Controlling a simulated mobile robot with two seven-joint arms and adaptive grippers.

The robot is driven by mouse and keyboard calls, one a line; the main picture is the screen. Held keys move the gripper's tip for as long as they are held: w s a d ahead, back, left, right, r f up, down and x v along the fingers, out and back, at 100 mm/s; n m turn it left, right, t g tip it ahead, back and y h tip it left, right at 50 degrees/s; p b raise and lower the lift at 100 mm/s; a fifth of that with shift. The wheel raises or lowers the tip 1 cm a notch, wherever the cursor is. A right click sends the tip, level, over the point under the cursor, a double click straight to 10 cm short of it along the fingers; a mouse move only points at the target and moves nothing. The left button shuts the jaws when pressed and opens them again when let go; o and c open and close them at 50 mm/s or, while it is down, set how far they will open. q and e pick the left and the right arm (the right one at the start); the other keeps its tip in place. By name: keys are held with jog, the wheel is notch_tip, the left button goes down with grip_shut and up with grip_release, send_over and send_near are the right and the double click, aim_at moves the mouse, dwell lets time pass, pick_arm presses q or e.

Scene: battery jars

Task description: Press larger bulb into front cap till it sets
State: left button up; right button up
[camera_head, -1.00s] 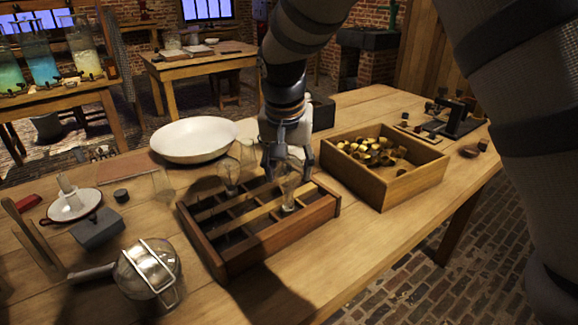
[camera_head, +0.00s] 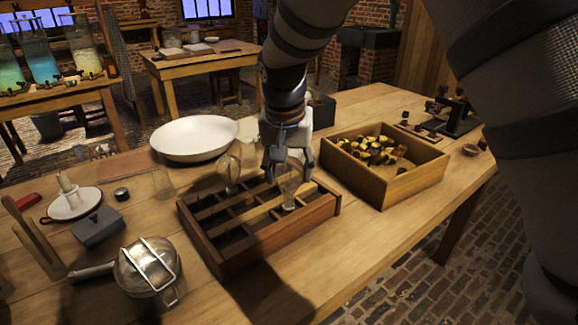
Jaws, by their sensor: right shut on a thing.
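Another clear bulb (camera_head: 229,173) stands at the tray's back left, apart from the gripper. I cannot make out a cap under the held bulb, nor whether the bulb is seated in one. Several brass caps (camera_head: 376,150) lie in the open wooden box to the right. My left gripper is not in view.
The wooden box (camera_head: 399,187) stands close to the tray's right. A white bowl (camera_head: 194,139) is behind the tray. A metal pan (camera_head: 147,268), a grey block (camera_head: 97,228) and a candle holder (camera_head: 74,204) are at the left. The table front is clear.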

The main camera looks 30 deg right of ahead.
jog(key=shift+s+f, duration=0.1)
jog(key=shift+f, duration=0.85)
dwell(4.0)
dwell(0.4)
jog(key=o, duration=1.1)
jog(key=shift+r, duration=0.1)
